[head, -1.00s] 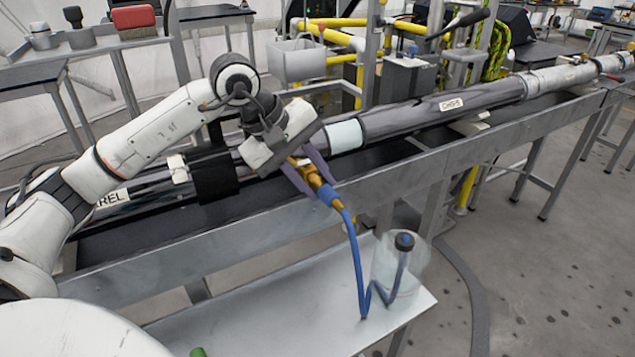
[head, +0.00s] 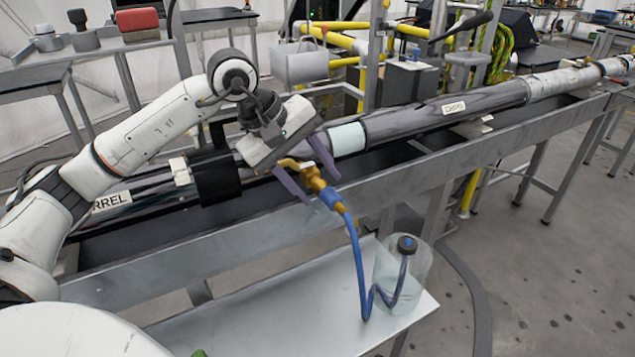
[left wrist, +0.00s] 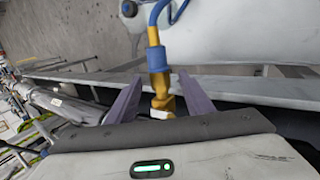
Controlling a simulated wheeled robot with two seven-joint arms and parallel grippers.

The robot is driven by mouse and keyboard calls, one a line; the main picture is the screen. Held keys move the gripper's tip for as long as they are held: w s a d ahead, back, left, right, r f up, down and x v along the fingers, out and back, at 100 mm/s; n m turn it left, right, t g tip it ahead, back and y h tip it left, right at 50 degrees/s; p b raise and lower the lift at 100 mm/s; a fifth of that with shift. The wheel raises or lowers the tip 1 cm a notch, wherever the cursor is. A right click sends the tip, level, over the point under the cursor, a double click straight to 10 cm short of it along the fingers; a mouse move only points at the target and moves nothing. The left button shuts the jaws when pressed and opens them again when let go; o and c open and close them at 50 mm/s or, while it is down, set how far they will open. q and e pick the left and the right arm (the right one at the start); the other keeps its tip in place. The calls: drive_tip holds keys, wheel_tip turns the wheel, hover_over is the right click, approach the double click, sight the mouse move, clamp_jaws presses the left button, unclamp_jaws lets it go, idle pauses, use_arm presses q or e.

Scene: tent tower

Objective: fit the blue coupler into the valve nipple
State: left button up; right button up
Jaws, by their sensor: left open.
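The coupler is a brass body with a blue collar (head: 332,196) and a blue hose. It points up and left toward the barrel. Brass fitting, apparently the valve nipple (head: 290,163), shows at the barrel's side, in line with the coupler and seemingly touching it. I cannot tell how deep the fit is. In the left wrist view the blue collar (left wrist: 156,57) and the brass (left wrist: 163,103) form one line. My left gripper (head: 309,172) is open, its purple fingers on either side of the brass with gaps; it also shows in the left wrist view (left wrist: 159,98). My right gripper is not in view.
The long dark barrel (head: 400,123) lies in a grey metal trough (head: 230,236). The hose (head: 358,260) runs down to a clear container (head: 387,266) on a grey side table (head: 270,307). Yellow pipes (head: 350,61) stand behind.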

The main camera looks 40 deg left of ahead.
use_arm(q)
drive_tip(key=v, duration=0.9)
drive_tip(key=shift+r, duration=0.1)
